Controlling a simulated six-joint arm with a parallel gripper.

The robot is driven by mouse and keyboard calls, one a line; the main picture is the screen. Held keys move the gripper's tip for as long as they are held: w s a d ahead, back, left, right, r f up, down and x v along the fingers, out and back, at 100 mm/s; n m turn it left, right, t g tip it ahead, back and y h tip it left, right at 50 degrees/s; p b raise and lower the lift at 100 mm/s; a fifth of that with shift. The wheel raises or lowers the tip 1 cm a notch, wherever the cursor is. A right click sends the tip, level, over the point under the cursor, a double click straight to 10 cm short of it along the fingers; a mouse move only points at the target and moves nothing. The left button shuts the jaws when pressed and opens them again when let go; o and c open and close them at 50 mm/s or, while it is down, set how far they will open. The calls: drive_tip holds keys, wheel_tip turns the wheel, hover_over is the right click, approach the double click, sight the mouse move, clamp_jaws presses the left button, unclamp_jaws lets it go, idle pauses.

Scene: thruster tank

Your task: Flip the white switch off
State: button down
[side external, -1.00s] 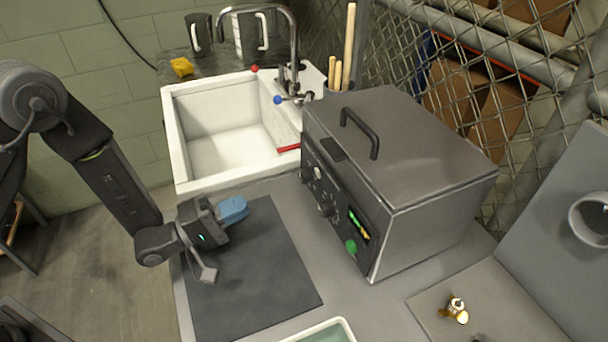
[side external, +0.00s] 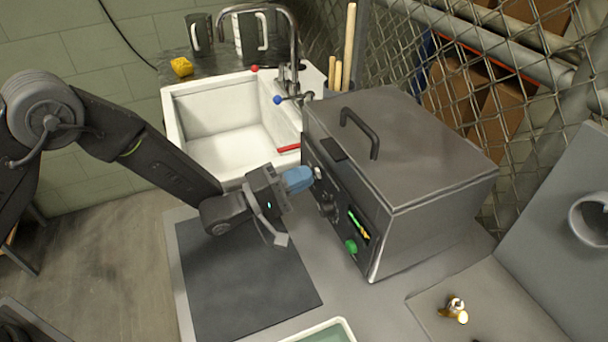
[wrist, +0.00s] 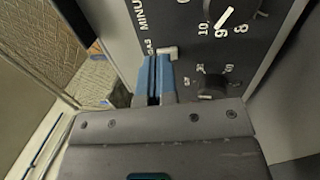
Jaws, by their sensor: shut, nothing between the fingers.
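The white switch (wrist: 167,53) is a small pale lever on the dark control panel of the metal tank (side external: 440,225), beside lettering that seems to read "GAS". My gripper (wrist: 154,62) has blue fingertips pressed together with nothing between them. In the wrist view the tips are just below and left of the switch, very close to it; I cannot tell whether they touch. In the side view my gripper (side external: 303,178) is at the panel's far left end, and a pale bit of the switch (side external: 318,173) shows just past the tips.
A numbered dial (wrist: 232,12) and a small black knob (wrist: 212,86) sit right of the switch. A green knob (side external: 351,246) is lower on the panel. A white sink (side external: 187,140) is behind, a dark mat (side external: 245,275) lies in front, and a tray (side external: 335,326) is at the bottom edge.

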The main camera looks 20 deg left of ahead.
drive_tip(key=shift+w+d, duration=0.25)
drive_tip(key=shift+r, duration=0.1)
drive_tip(key=shift+w+d+r+g+y, duration=0.3)
drive_tip(key=shift+r+g+y, duration=0.15)
drive_tip(key=shift+g+y, duration=0.15)
drive_tip(key=shift+d+r+g+y, duration=0.1)
drive_tip(key=shift+r+g+y, duration=0.05)
drive_tip(key=shift+g+y, duration=0.25)
drive_tip(key=shift+s+f, duration=0.1)
drive_tip(key=shift+f, duration=0.1)
drive_tip(key=shift+s+a, duration=0.15)
drive_tip(key=shift+a, duration=0.05)
drive_tip(key=r+v, duration=0.1)
drive_tip(key=v, duration=1.3)
